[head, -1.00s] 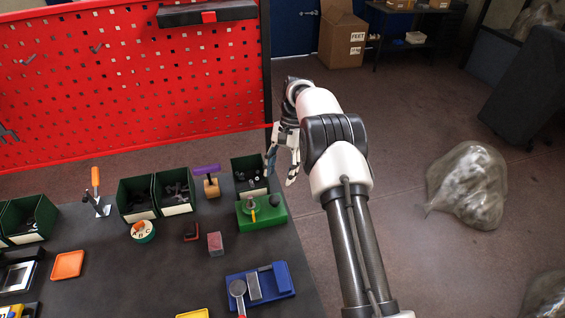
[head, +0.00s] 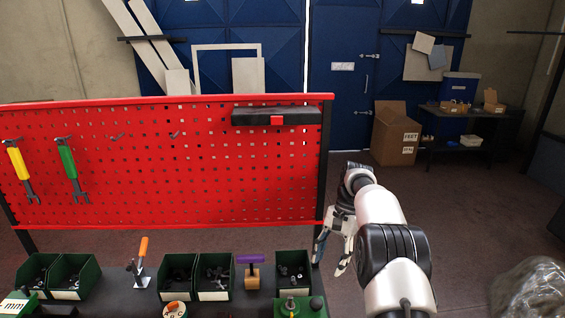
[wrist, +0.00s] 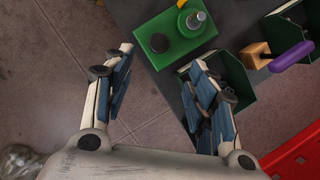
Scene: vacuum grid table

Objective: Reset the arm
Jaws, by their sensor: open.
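My gripper (head: 331,258) is open and empty. In the head view it hangs just right of the bench's right end, beside a dark green parts bin (head: 293,272). My arm reaches forward along the right side of the bench.
A green block (wrist: 178,38) with a metal fitting and black knob sits near the bench edge. A purple-handled tool (head: 250,262) stands left of the bin. The red pegboard (head: 200,160) rises behind the bench. Open floor lies right, with a cardboard box (head: 393,135) farther back.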

